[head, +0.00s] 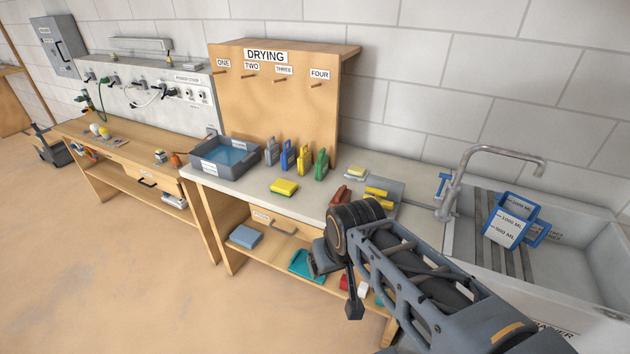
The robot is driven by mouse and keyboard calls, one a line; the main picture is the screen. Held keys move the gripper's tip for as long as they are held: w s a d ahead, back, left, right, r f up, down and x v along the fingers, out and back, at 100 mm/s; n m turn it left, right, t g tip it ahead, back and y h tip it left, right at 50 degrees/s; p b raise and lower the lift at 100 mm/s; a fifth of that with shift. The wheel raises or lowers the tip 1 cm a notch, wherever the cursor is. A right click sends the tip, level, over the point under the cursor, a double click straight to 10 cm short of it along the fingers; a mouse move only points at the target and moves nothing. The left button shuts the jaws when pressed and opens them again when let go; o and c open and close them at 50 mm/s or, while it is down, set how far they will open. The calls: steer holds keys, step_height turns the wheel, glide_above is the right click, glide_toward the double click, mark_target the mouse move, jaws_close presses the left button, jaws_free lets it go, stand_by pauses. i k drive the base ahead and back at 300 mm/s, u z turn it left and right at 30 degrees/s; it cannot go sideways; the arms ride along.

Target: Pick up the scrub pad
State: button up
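A yellow pad with a green edge (284,187) lies flat near the front of the grey counter (236,187), left of my arm. A smaller pale yellow pad (357,171) lies farther back, near the wall. I cannot tell for sure which is the scrub pad. My arm reaches in from the lower right. My gripper (336,285) hangs at its end in front of the counter's edge, right of and nearer than the yellow pad, and touches neither pad. Its fingers are dark and partly hidden, so its opening is unclear. I see nothing held.
Blue, yellow, green and grey upright items (288,158) stand behind the yellow pad. A grey basin (231,153) sits left of it. A brown item (341,196) and a grey tray (388,189) with yellow pieces lie close behind my wrist. A sink (588,250) with faucet is right.

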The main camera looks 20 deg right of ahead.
mark_target(285, 188)
steer(key=u, duration=0.5)
steer(key=k, duration=0.6)
steer(key=u, duration=0.9)
steer(key=i, duration=1.9)
steer(key=z, duration=1.4)
steer(key=i, duration=0.75)
steer(key=z, duration=0.65)
